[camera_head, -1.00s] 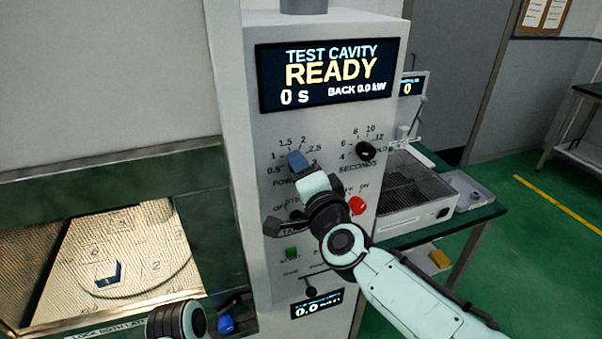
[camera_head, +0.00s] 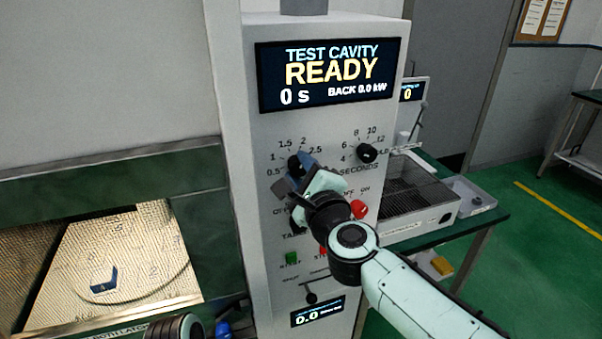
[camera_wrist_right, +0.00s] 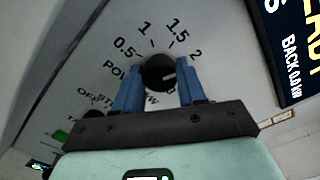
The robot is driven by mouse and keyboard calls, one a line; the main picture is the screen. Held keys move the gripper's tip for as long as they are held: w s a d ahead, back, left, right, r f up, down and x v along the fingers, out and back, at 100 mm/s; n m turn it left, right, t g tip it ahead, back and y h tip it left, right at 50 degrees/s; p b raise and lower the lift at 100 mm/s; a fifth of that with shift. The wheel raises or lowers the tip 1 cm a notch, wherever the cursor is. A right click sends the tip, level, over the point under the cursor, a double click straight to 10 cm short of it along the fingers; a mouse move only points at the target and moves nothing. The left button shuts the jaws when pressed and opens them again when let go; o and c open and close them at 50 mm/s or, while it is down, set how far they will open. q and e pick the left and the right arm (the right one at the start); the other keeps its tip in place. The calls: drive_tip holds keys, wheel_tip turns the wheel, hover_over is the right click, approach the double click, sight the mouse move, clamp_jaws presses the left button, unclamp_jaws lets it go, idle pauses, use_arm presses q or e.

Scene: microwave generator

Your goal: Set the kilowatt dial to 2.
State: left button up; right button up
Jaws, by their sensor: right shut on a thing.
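The kilowatt dial is a black knob (camera_head: 295,163) on the grey panel, below the READY display, ringed by marks from 0.5 through 1, 1.5, 2 and 2.5. It also shows in the right wrist view (camera_wrist_right: 158,72), between the two blue fingers. A light mark on the knob points to the right there, on the side of the 2; its exact setting is hard to read. My right gripper (camera_head: 297,180) is shut on the dial, its fingers on opposite sides (camera_wrist_right: 160,88). My left gripper (camera_head: 222,328) is partly cut off at the bottom edge; its opening is unclear.
The seconds dial (camera_head: 367,153) sits to the right. A red knob (camera_head: 358,209) and a green button (camera_head: 292,258) lie lower on the panel. The open cavity (camera_head: 120,262) is at left, and a green-topped table (camera_head: 470,222) stands at right.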

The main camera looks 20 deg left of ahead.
drive_tip(key=shift+m, duration=0.6)
drive_tip(key=o, duration=1.1)
drive_tip(key=b+v, duration=0.2)
drive_tip(key=v, duration=1.1)
drive_tip(key=shift+s+d+b, duration=0.15)
drive_tip(key=shift+b, duration=0.2)
